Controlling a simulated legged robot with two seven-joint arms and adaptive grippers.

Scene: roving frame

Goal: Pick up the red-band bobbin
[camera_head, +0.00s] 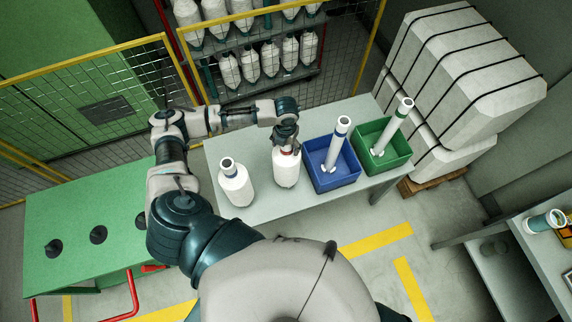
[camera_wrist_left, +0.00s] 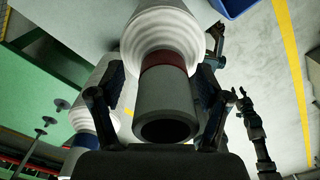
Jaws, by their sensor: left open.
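The red-band bobbin (camera_head: 286,169) stands upright on the grey table (camera_head: 262,204). It is a white yarn body with a dark red band and a grey tube end. My left gripper (camera_head: 287,146) is over its top. In the left wrist view, the bobbin (camera_wrist_left: 163,35) runs up from the tube's open end, with the red band just above the tube. The fingers of my left gripper (camera_wrist_left: 158,100) are open, one on each side of the tube and band. I cannot tell whether they touch it.
A blue-band bobbin (camera_head: 235,186) stands close on the left. A blue crate (camera_head: 337,180) and a green crate (camera_head: 388,159), each with a tube in it, stand on the right. A green table (camera_head: 75,215) with dark pegs is at left. Yellow-framed mesh fencing (camera_head: 90,95) stands behind.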

